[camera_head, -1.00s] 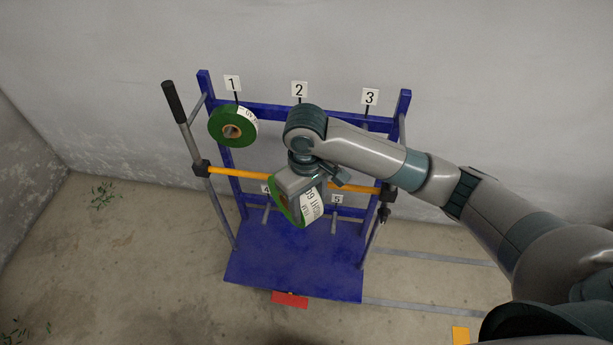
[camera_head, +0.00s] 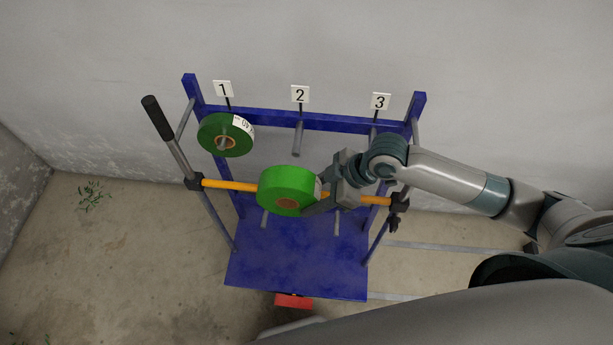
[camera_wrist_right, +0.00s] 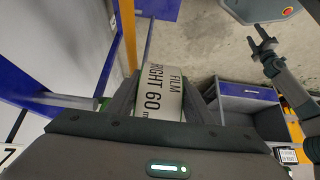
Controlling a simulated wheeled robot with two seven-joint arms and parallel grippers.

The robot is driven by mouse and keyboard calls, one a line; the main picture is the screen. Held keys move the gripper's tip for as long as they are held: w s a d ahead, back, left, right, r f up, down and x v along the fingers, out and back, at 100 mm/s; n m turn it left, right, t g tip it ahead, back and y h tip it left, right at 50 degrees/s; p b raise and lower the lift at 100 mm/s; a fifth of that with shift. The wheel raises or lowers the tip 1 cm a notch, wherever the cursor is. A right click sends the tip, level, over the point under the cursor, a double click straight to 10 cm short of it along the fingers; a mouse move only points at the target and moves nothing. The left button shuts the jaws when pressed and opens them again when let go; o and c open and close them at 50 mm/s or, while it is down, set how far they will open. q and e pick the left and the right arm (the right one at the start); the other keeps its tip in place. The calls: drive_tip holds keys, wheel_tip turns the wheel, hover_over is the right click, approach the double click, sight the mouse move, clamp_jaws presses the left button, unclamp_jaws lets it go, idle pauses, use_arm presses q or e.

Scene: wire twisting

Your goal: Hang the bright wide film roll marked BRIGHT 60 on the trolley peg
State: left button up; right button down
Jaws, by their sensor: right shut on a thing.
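The green film roll (camera_head: 280,182) is in my right gripper (camera_head: 320,196), held in the air in front of the trolley's yellow bar. Its brown core faces the head camera. In the right wrist view the roll's white label (camera_wrist_right: 158,100) reads FILM, BRIGHT 60 between the fingers. The blue trolley (camera_head: 290,258) has an empty peg under sign 2 (camera_head: 297,140) and another under sign 3 (camera_head: 374,134), partly behind my wrist. My left gripper (camera_wrist_right: 262,40) shows small in the right wrist view, apparently open and empty; the head view does not show it.
Another green roll (camera_head: 226,135) hangs on the peg under sign 1. The yellow bar (camera_head: 228,185) crosses the trolley's front, with lower pegs behind it. A black-gripped handle (camera_head: 161,118) stands at the left. A red piece (camera_head: 293,300) is at the trolley's front edge.

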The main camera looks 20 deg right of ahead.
sight(315, 175)
drive_tip(key=shift+w+r, duration=0.1)
drive_tip(key=shift+w, duration=0.05)
drive_tip(key=shift+r, duration=0.15)
drive_tip(key=shift+r+p, duration=0.15)
drive_tip(key=shift+p, duration=0.25)
drive_tip(key=shift+w+d, duration=0.5)
drive_tip(key=shift+w, duration=0.45)
use_arm(q)
drive_tip(key=shift+s+r+b, duration=0.15)
drive_tip(key=shift+s+b, duration=0.15)
drive_tip(key=shift+s, duration=0.35)
use_arm(e)
drive_tip(key=shift+w+d, duration=0.35)
drive_tip(key=shift+w, duration=0.5)
drive_tip(key=shift+w+d, duration=0.3)
drive_tip(key=shift+w, duration=0.5)
use_arm(q)
drive_tip(key=shift+r+p, duration=0.9)
drive_tip(key=shift+f+b, duration=0.8)
drive_tip(key=shift+f, duration=0.05)
use_arm(e)
drive_tip(key=shift+w+d, duration=0.35)
drive_tip(key=shift+w, duration=0.5)
drive_tip(key=shift+w+d, duration=0.35)
drive_tip(key=shift+w, duration=0.45)
drive_tip(key=shift+w+d, duration=0.35)
drive_tip(key=shift+w, duration=0.5)
